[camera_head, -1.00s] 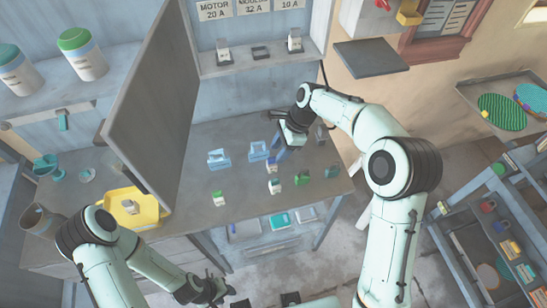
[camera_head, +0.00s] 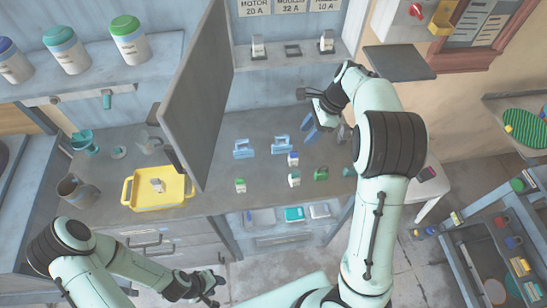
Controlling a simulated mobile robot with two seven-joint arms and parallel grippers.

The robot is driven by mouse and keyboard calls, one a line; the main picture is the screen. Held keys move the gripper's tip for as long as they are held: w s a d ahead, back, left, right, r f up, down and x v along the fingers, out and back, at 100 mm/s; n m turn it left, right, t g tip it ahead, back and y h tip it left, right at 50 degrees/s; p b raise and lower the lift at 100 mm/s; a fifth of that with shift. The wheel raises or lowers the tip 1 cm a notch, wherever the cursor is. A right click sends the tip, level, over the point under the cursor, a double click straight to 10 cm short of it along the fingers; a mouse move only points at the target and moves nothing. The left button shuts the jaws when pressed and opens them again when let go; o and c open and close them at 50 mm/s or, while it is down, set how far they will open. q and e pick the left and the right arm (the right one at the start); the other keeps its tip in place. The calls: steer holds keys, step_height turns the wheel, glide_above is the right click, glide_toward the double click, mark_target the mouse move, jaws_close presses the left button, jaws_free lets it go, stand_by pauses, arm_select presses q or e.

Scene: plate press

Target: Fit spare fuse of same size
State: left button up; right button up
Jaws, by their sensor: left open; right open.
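Under the labels, the panel shelf holds a white fuse with a dark base under the 20 A label (camera_head: 257,47), an empty-looking dark holder under the 32 A label (camera_head: 292,50) and a white fuse under the 10 A label (camera_head: 327,42). A pale fuse (camera_head: 157,185) lies in the yellow tray (camera_head: 128,190). Loose fuses stand on the counter: green-topped (camera_head: 240,186), blue-topped (camera_head: 293,159), white (camera_head: 293,180), green (camera_head: 321,174). My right gripper (camera_head: 312,97) is open and empty above the counter's back, below the shelf. My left gripper (camera_head: 216,287) is open, low before the counter.
Blue clip-like pieces (camera_head: 243,148) (camera_head: 281,145) (camera_head: 309,128) stand on the counter. A large grey door panel (camera_head: 190,100) swings out left of the shelf. A mug (camera_head: 75,192) and jars (camera_head: 66,50) are at left.

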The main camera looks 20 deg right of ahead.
mark_target(297, 152)
steer(key=x, duration=0.3)
steer(key=b+x, duration=0.1)
steer(key=x, duration=0.3)
steer(key=shift+s+d+f, duration=0.2)
steer(key=shift+b+x, duration=0.3)
steer(key=shift+x, duration=2.75)
arm_select(q)
steer(key=shift+s+f, duration=1.05)
steer(key=shift+s, duration=0.1)
arm_select(e)
steer(key=shift+d, duration=0.15)
steer(key=shift+c, duration=0.3)
steer(key=c, duration=0.8)
steer(key=shift+o, duration=0.2)
